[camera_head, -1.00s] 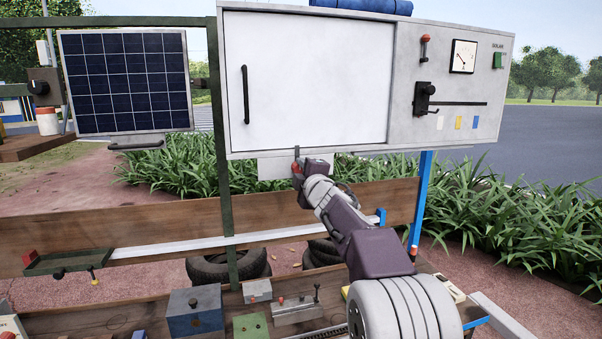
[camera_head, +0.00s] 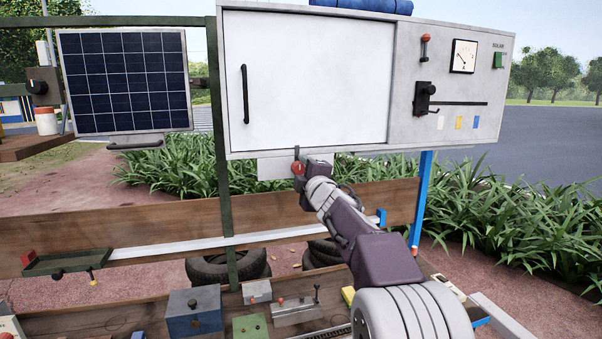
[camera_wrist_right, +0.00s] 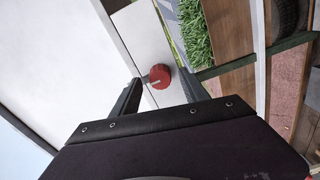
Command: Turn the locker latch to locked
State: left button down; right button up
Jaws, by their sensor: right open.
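The white locker (camera_head: 305,80) has a closed door with a black vertical handle (camera_head: 245,94). A red round latch knob (camera_head: 298,168) sits just under the locker's lower edge, with a short dark upright piece above it. My right gripper (camera_head: 303,172) is at the knob, below the locker. In the wrist view its two fingers (camera_wrist_right: 159,80) are apart, with the knob between their tips. I cannot tell whether they touch it. My left gripper is not in view.
A control panel with a red-topped lever (camera_head: 425,47), a gauge (camera_head: 463,56) and a black slider (camera_head: 424,97) is right of the door. A solar panel (camera_head: 124,80) hangs at left. A wooden board (camera_head: 130,222) runs below the locker. Several boxes lie on the lower deck.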

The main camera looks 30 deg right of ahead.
jog(key=v, duration=0.7)
jog(key=shift+s, duration=0.35)
jog(key=shift+a, duration=0.1)
